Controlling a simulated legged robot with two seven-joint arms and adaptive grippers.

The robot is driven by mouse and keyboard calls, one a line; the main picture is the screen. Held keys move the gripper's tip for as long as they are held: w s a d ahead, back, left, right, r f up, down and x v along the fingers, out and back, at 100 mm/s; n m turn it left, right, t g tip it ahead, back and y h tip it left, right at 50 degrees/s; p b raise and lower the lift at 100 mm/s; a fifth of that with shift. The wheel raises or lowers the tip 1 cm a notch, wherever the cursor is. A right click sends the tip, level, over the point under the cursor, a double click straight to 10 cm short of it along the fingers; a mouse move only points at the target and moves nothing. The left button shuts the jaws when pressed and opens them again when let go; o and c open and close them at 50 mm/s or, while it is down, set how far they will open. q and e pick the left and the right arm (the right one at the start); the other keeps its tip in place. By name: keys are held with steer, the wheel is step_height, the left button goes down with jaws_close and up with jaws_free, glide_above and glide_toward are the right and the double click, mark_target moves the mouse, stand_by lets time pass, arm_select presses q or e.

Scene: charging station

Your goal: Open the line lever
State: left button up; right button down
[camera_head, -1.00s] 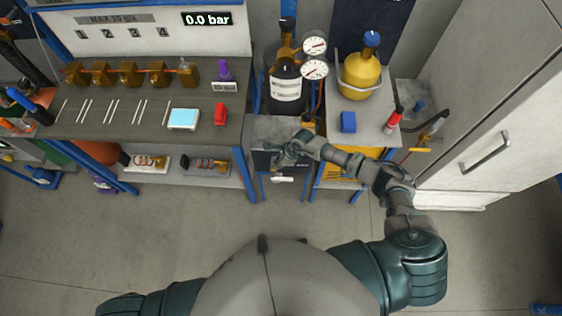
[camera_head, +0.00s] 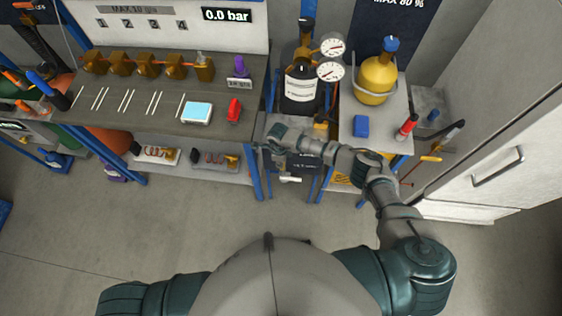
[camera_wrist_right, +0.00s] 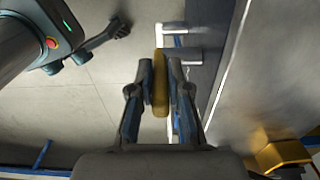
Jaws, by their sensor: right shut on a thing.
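A yellow lever-like bar (camera_wrist_right: 160,85) stands between the two fingers of my right gripper (camera_wrist_right: 161,95) in the right wrist view. The fingers are shut on it. In the head view the right gripper (camera_head: 262,154) is at the front left of the small grey stand (camera_head: 289,127), below the dark bottle (camera_head: 299,90). The held bar cannot be made out there.
The workbench (camera_head: 140,113) with brass valves (camera_head: 148,66) and a red-handled item (camera_head: 234,111) is to the left. The display (camera_head: 227,15) reads 0.0 bar. A yellow cylinder (camera_head: 376,75) and a grey cabinet (camera_head: 500,120) are right. Floor (camera_head: 180,225) is clear.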

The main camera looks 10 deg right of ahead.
steer(key=shift+s+a+f, duration=0.1)
steer(key=shift+s+f, duration=0.1)
steer(key=c, duration=1.3)
jaws_free()
steer(key=shift+o, duration=0.9)
steer(key=shift+w, duration=0.25)
step_height(320, 180, up, 12)
steer(key=shift+a, duration=0.25)
steer(key=shift+w, duration=0.1)
